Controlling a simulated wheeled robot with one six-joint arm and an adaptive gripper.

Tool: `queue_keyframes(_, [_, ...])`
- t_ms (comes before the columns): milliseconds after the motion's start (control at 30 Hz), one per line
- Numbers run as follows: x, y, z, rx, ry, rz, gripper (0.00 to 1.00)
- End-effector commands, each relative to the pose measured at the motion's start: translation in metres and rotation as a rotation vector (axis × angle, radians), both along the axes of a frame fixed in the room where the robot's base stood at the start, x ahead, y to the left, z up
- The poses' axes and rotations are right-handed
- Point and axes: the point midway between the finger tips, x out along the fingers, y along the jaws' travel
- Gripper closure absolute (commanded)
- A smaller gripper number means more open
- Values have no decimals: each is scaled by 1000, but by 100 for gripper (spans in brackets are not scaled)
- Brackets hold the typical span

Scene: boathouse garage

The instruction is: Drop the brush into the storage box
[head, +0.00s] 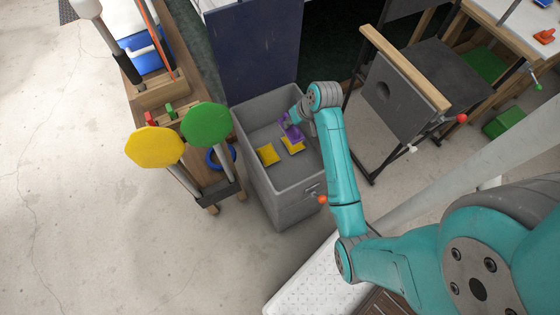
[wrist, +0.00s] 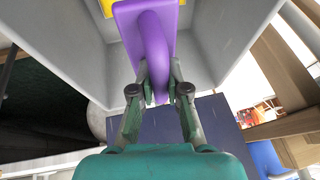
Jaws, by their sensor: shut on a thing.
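The brush is purple with a raised handle and shows in the head view (head: 291,130) and the wrist view (wrist: 130,15). My gripper (wrist: 157,85) is shut on its handle; in the head view my gripper (head: 286,119) is small and partly hidden by my arm. The grey storage box (head: 281,203) stands open on the floor, and the brush is over its opening, within the rim outline. A yellow patch (head: 292,146) shows just below the brush; I cannot tell if it belongs to the brush.
A yellow piece (head: 267,154) lies inside the box. A wooden bench with a yellow disc (head: 154,147) and a green disc (head: 207,124) stands left of the box. A dark folding chair (head: 401,95) stands right. A dark blue panel (head: 252,50) rises behind the box.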

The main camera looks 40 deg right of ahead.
Motion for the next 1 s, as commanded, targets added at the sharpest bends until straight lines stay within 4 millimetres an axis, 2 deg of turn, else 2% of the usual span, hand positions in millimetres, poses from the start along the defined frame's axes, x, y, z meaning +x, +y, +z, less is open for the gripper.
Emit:
queue_keyframes(300, [0, 0, -2, 0, -1, 0, 100])
queue_keyframes(333, [0, 0, -2, 0, -1, 0, 80])
queue_keyframes(433, [0, 0, -2, -1, -1, 1, 56])
queue_keyframes(767, [0, 0, -1, 0, -1, 0, 56])
queue_keyframes(867, [-3, -1, 6, -1, -3, -1, 56])
queue_keyframes(1000, [-12, -2, 25, -2, -4, 0, 56])
